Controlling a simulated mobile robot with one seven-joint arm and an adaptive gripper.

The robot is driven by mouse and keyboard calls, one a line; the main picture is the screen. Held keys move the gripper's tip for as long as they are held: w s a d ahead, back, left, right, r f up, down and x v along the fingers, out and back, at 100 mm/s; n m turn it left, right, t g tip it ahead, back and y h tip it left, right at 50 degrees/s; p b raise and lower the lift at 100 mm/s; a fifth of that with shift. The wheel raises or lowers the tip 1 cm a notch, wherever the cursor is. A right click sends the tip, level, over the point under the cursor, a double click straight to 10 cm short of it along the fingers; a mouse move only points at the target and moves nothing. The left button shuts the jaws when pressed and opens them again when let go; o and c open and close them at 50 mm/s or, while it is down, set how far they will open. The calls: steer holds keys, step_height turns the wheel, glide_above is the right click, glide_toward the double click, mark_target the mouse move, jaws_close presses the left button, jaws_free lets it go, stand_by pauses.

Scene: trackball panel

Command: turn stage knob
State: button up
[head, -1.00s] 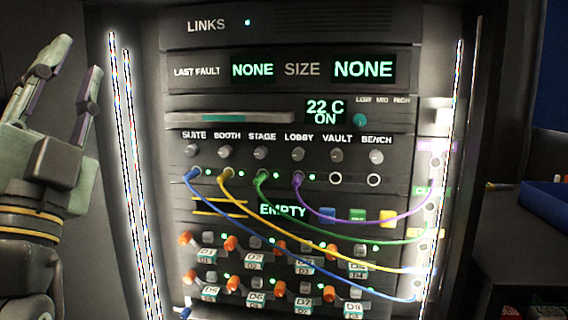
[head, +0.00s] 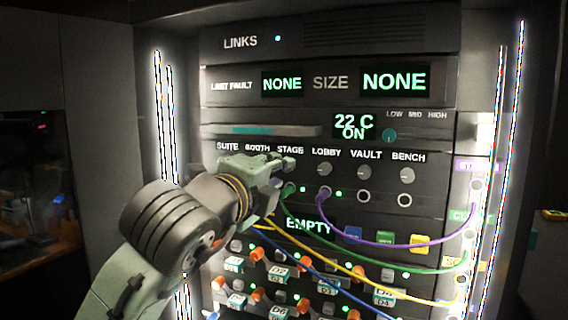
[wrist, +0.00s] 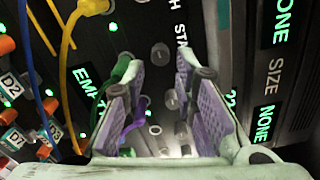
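The stage knob (wrist: 160,53) is a small grey round knob under the STAGE label (head: 290,150). In the wrist view it shows between the tips of my gripper (wrist: 156,64), with a gap on both sides. My gripper is open and empty. In the head view my gripper (head: 287,166) is in front of the panel at the knob row and hides the stage knob there. I cannot tell how far its tips are from the panel. The lobby knob (wrist: 172,99) also shows between the fingers, farther down the wrist picture.
The green cable plug (wrist: 127,72) of the stage socket is close to the left finger in the wrist view. Yellow, blue and purple cables (head: 385,243) hang across the lower panel. The vault knob (head: 367,173) and bench knob (head: 407,175) stand to the right.

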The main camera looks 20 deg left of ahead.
mark_target(283, 190)
steer(key=shift+w+p, duration=0.35)
steer(key=shift+w, duration=1.6)
steer(key=shift+c, duration=0.3)
jaws_close()
